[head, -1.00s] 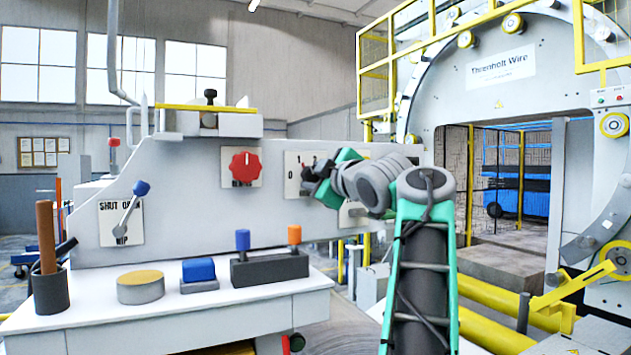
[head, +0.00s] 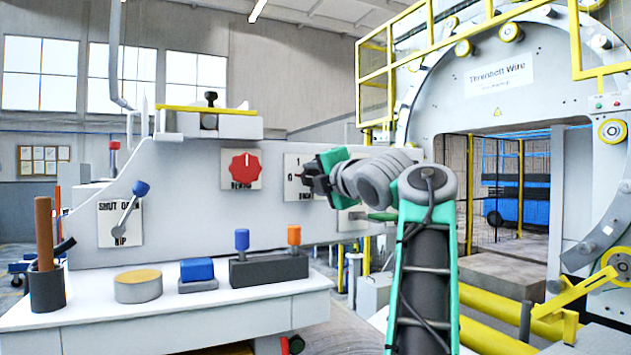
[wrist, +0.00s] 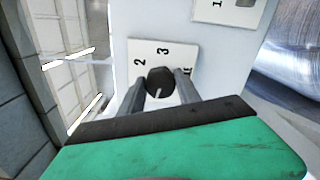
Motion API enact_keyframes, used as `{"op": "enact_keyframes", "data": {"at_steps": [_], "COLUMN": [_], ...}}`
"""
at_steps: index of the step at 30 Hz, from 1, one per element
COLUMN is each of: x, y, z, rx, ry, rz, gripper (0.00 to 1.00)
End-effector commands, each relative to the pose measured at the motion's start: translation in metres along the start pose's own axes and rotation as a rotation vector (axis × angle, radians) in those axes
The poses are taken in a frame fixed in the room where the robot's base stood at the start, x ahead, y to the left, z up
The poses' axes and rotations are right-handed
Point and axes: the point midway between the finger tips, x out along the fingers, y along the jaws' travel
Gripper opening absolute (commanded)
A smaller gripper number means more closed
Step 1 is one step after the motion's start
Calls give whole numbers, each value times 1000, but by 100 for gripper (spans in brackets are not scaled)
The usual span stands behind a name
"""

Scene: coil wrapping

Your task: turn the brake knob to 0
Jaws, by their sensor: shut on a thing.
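The brake knob (wrist: 160,82) is a dark, faceted round knob on a white plate (wrist: 136,48) in the wrist view. The digits 2 and 3 and the end of a label show on the plate. A short light mark on the knob faces my gripper's body, away from 2 and 3. My gripper (wrist: 160,88) is shut on the knob, one finger on each side. In the head view my gripper (head: 312,180) is at the plate (head: 292,168), where 1 and 0 show at its left; the knob is hidden there.
A red knob (head: 245,167) sits on a plate to the left. A blue-tipped lever (head: 133,205) is farther left. A white bench (head: 180,310) below holds a cup, a round tin and blue and orange-topped items. Another plate (head: 350,218) lies just right below my gripper.

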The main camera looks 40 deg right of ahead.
Motion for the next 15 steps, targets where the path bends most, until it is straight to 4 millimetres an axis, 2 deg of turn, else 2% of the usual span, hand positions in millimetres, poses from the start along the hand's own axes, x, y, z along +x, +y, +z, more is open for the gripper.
{"op": "enact_keyframes", "data": {"at_steps": [6,15], "x": [0,0], "y": [-2,-2], "z": [0,0], "rx": [-127,-208], "ry": [1,1], "rz": [-3,-4], "gripper": [0,0]}}
